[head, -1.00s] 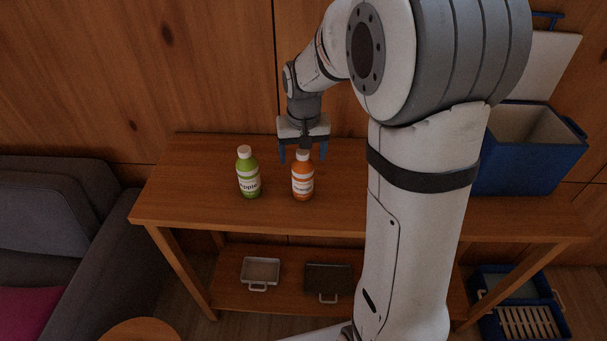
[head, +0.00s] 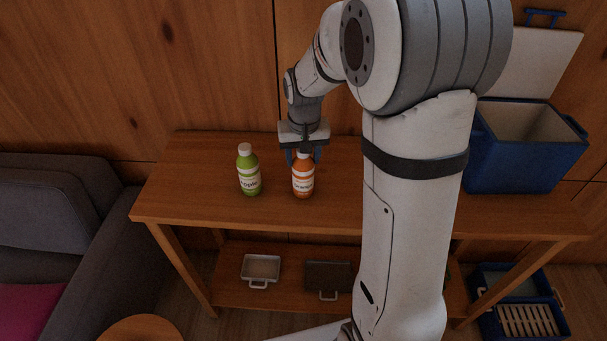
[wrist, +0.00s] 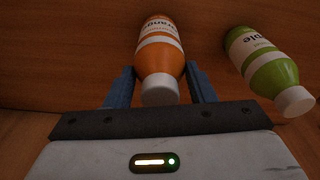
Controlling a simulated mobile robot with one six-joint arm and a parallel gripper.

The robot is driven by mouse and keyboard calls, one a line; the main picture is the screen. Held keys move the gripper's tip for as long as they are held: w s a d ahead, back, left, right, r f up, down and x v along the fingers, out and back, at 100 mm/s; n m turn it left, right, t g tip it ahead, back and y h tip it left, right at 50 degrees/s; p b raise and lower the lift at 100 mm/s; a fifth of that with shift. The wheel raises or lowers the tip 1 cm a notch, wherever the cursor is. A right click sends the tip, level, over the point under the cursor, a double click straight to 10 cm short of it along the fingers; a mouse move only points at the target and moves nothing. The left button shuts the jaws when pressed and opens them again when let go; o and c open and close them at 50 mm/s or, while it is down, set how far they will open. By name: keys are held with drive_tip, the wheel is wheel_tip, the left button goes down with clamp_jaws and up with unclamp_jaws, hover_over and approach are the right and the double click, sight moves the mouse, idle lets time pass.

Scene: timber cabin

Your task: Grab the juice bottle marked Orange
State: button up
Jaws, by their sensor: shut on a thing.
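The orange juice bottle (head: 303,181) stands upright on the wooden table, with an orange body, white label and white cap. In the wrist view the orange bottle (wrist: 160,57) sits between the two blue fingers, its label partly readable as "range". My gripper (head: 303,157) is shut on the upper part of this bottle from behind and above. It also shows in the wrist view (wrist: 161,86). The green bottle marked Apple (head: 249,172) stands upright to the left, apart from my gripper. In the wrist view the green bottle (wrist: 265,63) is on the right.
The wooden table (head: 210,208) has free room left of the bottles. An open blue cooler (head: 522,160) stands at its right. Two small trays lie on the lower shelf (head: 230,300). A grey sofa (head: 50,215) is at left; a blue crate (head: 520,320) is below right.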

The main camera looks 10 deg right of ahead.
drive_tip(key=c, duration=0.5)
drive_tip(key=shift+c, duration=0.2)
